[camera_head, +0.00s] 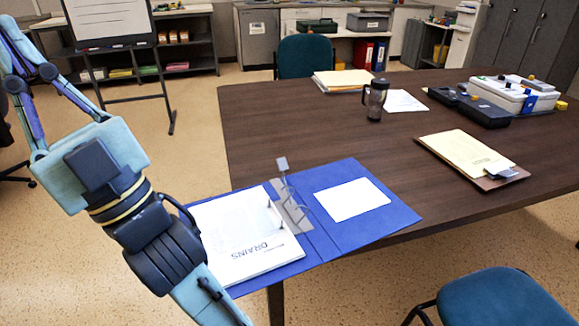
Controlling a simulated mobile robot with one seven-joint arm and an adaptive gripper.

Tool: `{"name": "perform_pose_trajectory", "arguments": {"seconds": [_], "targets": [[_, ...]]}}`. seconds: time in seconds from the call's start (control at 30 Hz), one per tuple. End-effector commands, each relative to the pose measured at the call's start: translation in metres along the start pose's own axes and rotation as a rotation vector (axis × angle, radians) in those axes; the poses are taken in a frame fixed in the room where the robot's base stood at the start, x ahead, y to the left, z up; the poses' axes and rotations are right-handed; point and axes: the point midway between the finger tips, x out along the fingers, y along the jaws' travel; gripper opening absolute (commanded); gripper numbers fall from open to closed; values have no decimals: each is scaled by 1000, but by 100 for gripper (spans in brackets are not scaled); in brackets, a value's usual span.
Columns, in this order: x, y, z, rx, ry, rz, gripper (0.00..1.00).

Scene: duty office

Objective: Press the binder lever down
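A blue lever binder (385,213) lies open on the near left part of the table. Its left side holds a stack of white paper (235,225) with the word "DRAINS", upside down in the view. A white label sheet (351,199) is on the right cover. The lever (283,164) stands up from the metal ring mechanism (293,213) near the spine, its flat grey tab at the top. My gripper (22,70) is at the upper left, pointing away from the binder and touching nothing I can see. Its fingertips are cut off by the left edge. My wrist covers the paper's left edge.
The dark table (310,130) also holds a folder stack (342,82), a dark mug (375,99), a clipboard (466,153) and a white device (512,95). A blue chair (495,299) stands at the front right. A whiteboard stand (110,22) is behind my arm.

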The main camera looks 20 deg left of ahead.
Motion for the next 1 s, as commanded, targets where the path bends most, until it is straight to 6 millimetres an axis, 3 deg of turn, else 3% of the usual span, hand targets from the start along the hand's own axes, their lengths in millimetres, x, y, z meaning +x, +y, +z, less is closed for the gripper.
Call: {"name": "perform_pose_trajectory", "arguments": {"seconds": [0.03, 0.1, 0.17, 0.23, 0.3, 0.4, 0.5, 0.6, 0.7, 1.0], "targets": [[-25, 30, 30, -38, -101, 35, 0], [-60, 77, 68, -76, -268, 85, 0], [-101, 122, 96, -100, -422, 138, 0], [-155, 172, 119, -119, -596, 201, 0], [-212, 214, 130, -124, -754, 263, 0], [-287, 257, 130, -115, -936, 338, 0], [-343, 281, 121, -97, -1063, 392, 0], [-377, 291, 112, -81, -1139, 421, 0], [-390, 294, 108, -71, -1173, 432, 0], [-391, 294, 108, -68, -1177, 432, 0]]}}
